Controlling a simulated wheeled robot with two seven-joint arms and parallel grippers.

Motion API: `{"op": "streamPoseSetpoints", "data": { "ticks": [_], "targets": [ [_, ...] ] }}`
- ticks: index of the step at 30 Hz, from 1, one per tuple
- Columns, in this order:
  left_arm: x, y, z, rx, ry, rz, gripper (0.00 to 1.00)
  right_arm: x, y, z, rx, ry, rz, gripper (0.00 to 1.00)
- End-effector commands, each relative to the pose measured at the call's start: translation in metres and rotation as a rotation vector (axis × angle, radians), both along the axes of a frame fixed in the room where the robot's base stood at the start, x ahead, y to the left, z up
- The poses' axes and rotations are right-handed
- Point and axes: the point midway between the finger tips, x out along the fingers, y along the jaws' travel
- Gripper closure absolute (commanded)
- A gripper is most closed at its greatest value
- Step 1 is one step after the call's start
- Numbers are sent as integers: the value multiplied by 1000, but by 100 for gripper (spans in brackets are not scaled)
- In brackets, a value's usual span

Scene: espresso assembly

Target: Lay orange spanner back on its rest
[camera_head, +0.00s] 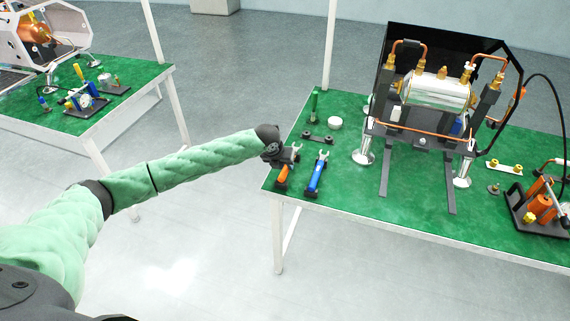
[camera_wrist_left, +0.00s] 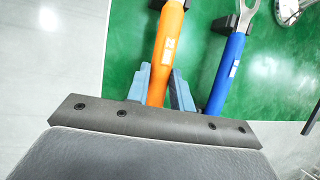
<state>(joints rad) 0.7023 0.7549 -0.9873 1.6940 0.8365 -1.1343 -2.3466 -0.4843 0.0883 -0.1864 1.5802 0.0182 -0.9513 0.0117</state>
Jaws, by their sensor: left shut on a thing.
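The orange spanner (camera_head: 283,173) is at the left edge of the green table, its grey open jaw pointing to the back. My left gripper (camera_head: 279,157) is over it, and the gripper hides part of it. In the left wrist view the orange handle (camera_wrist_left: 166,45) runs between the two blue-grey fingers (camera_wrist_left: 163,88), which are shut on it. A dark rest (camera_head: 281,186) shows at the handle's near end, and a dark block (camera_wrist_left: 157,4) shows by the handle in the left wrist view. I cannot tell whether the spanner touches its rest. My right gripper is not in view.
A blue spanner (camera_head: 317,174) lies on dark rests just to the right, close to the gripper. A dark bar (camera_head: 318,137), a white round piece (camera_head: 335,123) and a green-handled tool (camera_head: 314,103) are behind. The espresso machine (camera_head: 435,92) stands further right.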

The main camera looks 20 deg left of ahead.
Motion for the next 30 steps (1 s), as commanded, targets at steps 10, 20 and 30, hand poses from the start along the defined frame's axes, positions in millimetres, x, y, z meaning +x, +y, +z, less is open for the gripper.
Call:
{"op": "streamPoseSetpoints", "data": {
  "ticks": [10, 20, 30],
  "targets": [
    [0, 0, 0, -1, -1, 0, 100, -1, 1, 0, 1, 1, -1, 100],
    [0, 0, -6, -1, -1, 0, 100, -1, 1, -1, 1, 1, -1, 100],
    [0, 0, -8, -1, -1, 0, 52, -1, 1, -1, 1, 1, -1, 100]
  ]
}}
